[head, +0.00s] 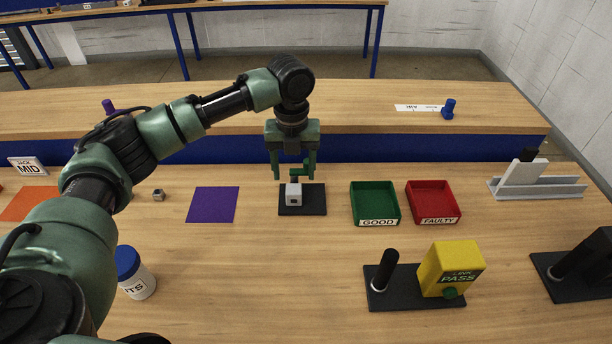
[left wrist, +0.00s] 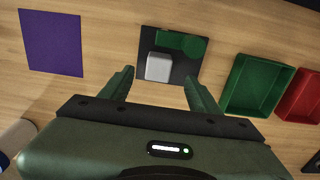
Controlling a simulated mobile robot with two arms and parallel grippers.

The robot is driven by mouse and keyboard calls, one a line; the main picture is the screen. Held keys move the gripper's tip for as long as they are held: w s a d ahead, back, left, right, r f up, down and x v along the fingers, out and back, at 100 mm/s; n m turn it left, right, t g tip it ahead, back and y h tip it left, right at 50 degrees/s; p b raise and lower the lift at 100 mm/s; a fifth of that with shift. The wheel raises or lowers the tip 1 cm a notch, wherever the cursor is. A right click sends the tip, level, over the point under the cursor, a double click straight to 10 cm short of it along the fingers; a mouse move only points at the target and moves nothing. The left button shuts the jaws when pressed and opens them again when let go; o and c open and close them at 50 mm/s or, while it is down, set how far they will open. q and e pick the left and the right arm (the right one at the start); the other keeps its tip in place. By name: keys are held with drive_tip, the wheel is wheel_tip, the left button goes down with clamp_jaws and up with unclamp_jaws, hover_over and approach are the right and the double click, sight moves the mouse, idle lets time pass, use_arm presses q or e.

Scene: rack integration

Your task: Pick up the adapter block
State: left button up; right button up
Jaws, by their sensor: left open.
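A small light-grey block (head: 293,194) with a dark opening in its front, which looks like the adapter block, sits on a black base plate (head: 316,208). A green part (head: 300,172) stands at the block's back on the same plate. In the left wrist view, the grey block (left wrist: 158,67) and the green part (left wrist: 181,45) show on the black plate (left wrist: 190,71). My left gripper (head: 293,178) is open and empty, pointing down above the plate. Its fingertips (left wrist: 159,76) are spread wider than the block, apart from it. My right gripper is not in view.
Right of the plate stand a green GOOD tray (head: 377,222) and a red FAULTY tray (head: 438,220). A purple mat (head: 213,205) lies to the left. A yellow LINK PASS box (head: 450,268) and black post (head: 385,268) stand in front. A blue-lidded jar (head: 135,275) is near my left arm.

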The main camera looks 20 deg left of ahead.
sight(294, 189)
use_arm(q)
drive_tip(key=shift+w+f, duration=0.1)
drive_tip(key=shift+f, duration=0.35)
drive_tip(key=f, duration=0.2)
drive_tip(key=f+p, duration=0.1)
drive_tip(key=f, duration=0.3)
drive_tip(key=shift+s, duration=0.3)
drive_tip(key=shift+f, duration=0.3)
clamp_jaws()
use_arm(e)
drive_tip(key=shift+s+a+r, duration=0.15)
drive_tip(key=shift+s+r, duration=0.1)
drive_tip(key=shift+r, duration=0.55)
use_arm(q)
drive_tip(key=shift+r, duration=0.15)
